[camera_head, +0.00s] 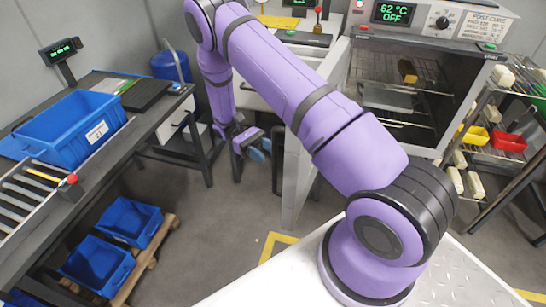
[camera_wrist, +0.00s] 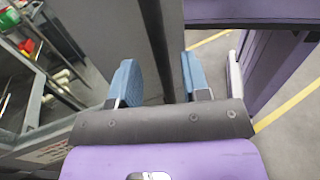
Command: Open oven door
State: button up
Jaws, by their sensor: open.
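The oven (camera_head: 440,60) stands at the right in the head view, its cavity exposed. Its grey door (camera_head: 297,175) is swung out from the left side and seen nearly edge-on. My gripper (camera_head: 255,146) is low, just left of the door. In the wrist view, my gripper (camera_wrist: 158,82) has its two blue finger pads apart. A dark vertical edge and grey panel show behind and between the pads; I cannot tell if they touch it. The door handle cannot be made out clearly.
Inside the oven are wire racks with a grey tray (camera_head: 388,100) and a brown item (camera_head: 407,70). A bench with a blue crate (camera_head: 72,128) stands at left, with blue bins (camera_head: 130,222) below. A shelf with yellow and red bins (camera_head: 508,141) stands at right. Floor between is clear.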

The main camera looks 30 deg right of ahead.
jog(key=v, duration=0.6)
jog(key=shift+w, duration=0.2)
jog(key=s+r+m+t+y, duration=0.1)
jog(key=s+r+t+y, duration=0.3)
jog(key=r, duration=1)
jog(key=s+r+t+h, duration=0.1)
jog(key=s+r+t, duration=0.35)
jog(key=r, duration=0.85)
jog(key=s+r+m+t, duration=0.1)
jog(key=s+r+t, duration=0.5)
jog(key=s, duration=0.3)
jog(key=s+r+t+y, duration=0.1)
jog(key=s+r+t, duration=0.5)
jog(key=s+t, duration=0.2)
jog(key=shift+s+a+m, duration=0.15)
jog(key=shift+s+m, duration=0.25)
jog(key=shift+s, duration=0.55)
